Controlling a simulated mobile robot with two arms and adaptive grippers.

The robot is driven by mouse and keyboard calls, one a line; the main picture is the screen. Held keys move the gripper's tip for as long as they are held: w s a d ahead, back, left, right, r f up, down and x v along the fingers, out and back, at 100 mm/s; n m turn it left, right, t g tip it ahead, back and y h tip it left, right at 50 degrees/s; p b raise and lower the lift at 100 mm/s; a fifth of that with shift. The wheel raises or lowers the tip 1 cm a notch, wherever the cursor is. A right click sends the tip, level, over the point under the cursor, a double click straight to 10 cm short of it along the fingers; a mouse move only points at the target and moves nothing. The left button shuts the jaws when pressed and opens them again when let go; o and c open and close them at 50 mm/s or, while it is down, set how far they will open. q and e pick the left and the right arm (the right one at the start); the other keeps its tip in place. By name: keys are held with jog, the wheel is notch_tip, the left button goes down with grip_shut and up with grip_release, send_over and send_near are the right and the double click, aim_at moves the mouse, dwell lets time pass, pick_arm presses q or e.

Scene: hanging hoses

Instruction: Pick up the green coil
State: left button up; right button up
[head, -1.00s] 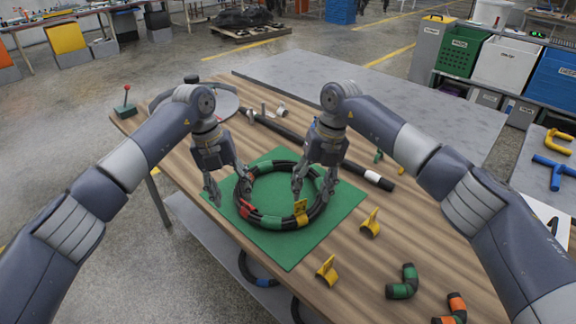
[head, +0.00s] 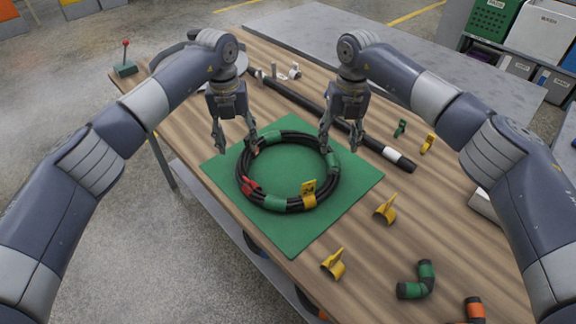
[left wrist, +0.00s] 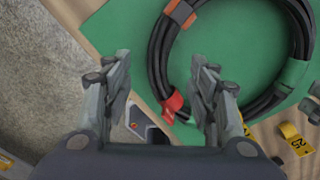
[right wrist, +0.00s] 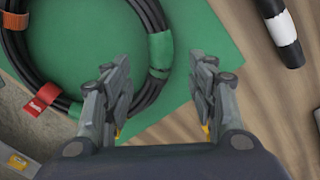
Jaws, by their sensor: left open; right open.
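A coil of black hose (head: 243,162) with green bands, a red clip and a yellow tag lies flat on a green mat (head: 350,195) on the wooden table. My left gripper (head: 236,147) is open and empty above the coil's far left side. In the left wrist view the coil (left wrist: 156,50) curves beyond the fingers, and its red clip (left wrist: 172,105) shows between them. My right gripper (head: 340,150) is open and empty over the coil's right edge. In the right wrist view the coil's green band (right wrist: 160,50) lies between and beyond the fingers. Neither gripper visibly touches the coil.
A long black pipe with a white band (head: 392,156) lies behind the mat. Yellow clips (head: 385,210) and a green-banded elbow (head: 418,282) lie at the front right. A red-knobbed lever box (head: 125,66) stands at the far left corner. The mat's front is clear.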

aim_at(242, 161)
pick_arm(q)
notch_tip(242, 161, down, 8)
jog(key=shift+d, duration=0.15)
pick_arm(e)
notch_tip(242, 161, down, 8)
jog(key=shift+a, duration=0.15)
jog(key=shift+s, duration=0.1)
pick_arm(q)
grip_shut()
pick_arm(e)
grip_shut()
pick_arm(q)
jog(key=shift+r, duration=0.1)
